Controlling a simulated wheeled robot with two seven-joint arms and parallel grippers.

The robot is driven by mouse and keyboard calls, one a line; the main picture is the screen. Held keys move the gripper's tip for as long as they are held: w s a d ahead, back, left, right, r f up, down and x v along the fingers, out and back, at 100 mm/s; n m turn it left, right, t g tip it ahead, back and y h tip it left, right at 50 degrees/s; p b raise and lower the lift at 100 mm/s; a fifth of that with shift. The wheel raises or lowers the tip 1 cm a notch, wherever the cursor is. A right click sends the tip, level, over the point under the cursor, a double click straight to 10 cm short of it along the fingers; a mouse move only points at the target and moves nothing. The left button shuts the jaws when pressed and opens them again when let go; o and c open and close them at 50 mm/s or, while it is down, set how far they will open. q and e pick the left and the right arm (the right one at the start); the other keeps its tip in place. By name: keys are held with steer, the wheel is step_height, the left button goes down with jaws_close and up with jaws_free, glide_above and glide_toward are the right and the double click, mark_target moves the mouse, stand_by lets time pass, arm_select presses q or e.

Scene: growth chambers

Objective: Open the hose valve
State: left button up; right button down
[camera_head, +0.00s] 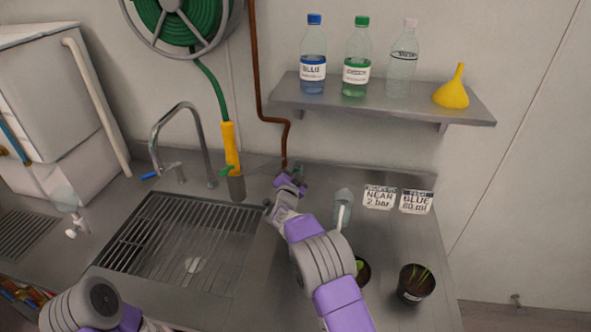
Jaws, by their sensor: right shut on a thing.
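My right gripper (289,183) is at the back of the counter, at the foot of the brown pipe (257,80) that runs down the wall. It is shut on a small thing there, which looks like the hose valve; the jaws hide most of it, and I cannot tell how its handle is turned. The green hose (213,92) hangs from its reel (172,12) to a yellow nozzle (231,147) with a green lever, standing left of the gripper. My left arm shows at the bottom left; its gripper is out of view.
A sink with a grid (190,245) and a curved tap (182,108) lies left of my right arm. Plant pots (415,285) and two label cards (379,197) stand on the right. A shelf (390,108) holds three bottles and a yellow funnel (452,93).

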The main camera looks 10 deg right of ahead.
steer(key=c, duration=1)
jaws_free()
arm_select(q)
steer(key=shift+f, duration=0.1)
